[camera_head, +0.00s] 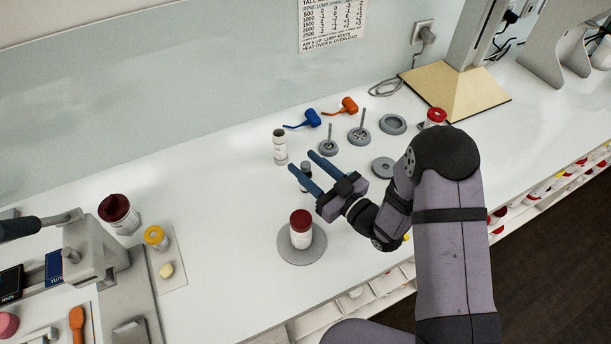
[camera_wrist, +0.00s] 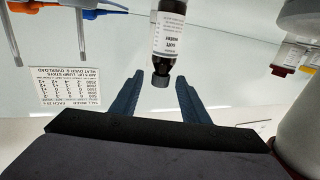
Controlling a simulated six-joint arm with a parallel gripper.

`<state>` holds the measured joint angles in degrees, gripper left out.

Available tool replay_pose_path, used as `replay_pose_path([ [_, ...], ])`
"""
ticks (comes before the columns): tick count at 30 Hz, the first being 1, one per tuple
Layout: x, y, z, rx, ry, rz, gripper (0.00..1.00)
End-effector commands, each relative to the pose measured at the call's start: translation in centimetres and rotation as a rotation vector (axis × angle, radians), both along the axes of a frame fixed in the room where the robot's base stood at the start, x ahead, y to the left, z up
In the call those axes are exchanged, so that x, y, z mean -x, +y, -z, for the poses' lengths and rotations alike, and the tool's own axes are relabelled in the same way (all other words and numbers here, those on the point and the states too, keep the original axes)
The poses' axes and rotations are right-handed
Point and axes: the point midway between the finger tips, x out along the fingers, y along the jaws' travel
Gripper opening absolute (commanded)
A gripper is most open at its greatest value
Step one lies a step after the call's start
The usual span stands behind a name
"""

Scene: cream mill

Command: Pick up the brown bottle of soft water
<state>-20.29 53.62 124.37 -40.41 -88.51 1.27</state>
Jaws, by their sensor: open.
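The brown bottle of soft water (camera_wrist: 168,40) shows upside down in the wrist view, with a white label reading "soft water" and a dark cap. Its cap appears between the fingertips of my gripper (camera_wrist: 160,77), with clear space on both sides. In the head view the bottle (camera_head: 306,172) stands on the white bench, partly hidden by the fingers. My gripper (camera_head: 303,163) is open and empty there, its blue fingers pointing up-left over the bottle. I cannot tell how far the fingers are from it in depth.
A pale cylinder (camera_head: 280,147) stands just behind the fingers. A red-capped jar (camera_head: 301,232) sits on a grey disc in front. Grey discs with rods (camera_head: 359,134) and blue (camera_head: 308,119) and orange (camera_head: 346,106) tools lie behind.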

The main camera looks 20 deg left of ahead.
Motion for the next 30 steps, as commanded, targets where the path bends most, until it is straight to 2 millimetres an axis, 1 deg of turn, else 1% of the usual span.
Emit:
replay_pose_path([
  [5,-0.2,0.4,0.0,0.000,0.001,-0.002,0.42],
  [12,-1.5,2.8,-0.2,0.001,0.000,-0.002,0.42],
  [16,-2.1,3.9,-0.2,0.000,0.000,-0.002,0.42],
  [20,-2.4,4.3,0.0,0.000,0.001,0.000,0.42],
  [26,-2.5,4.4,0.1,0.000,0.001,0.000,0.42],
  [27,-2.4,4.4,0.0,0.000,0.001,0.000,0.37],
  [29,-2.4,4.4,0.0,0.000,0.001,0.000,0.22],
  [30,-2.4,4.4,0.0,0.000,0.001,0.000,0.13],
])
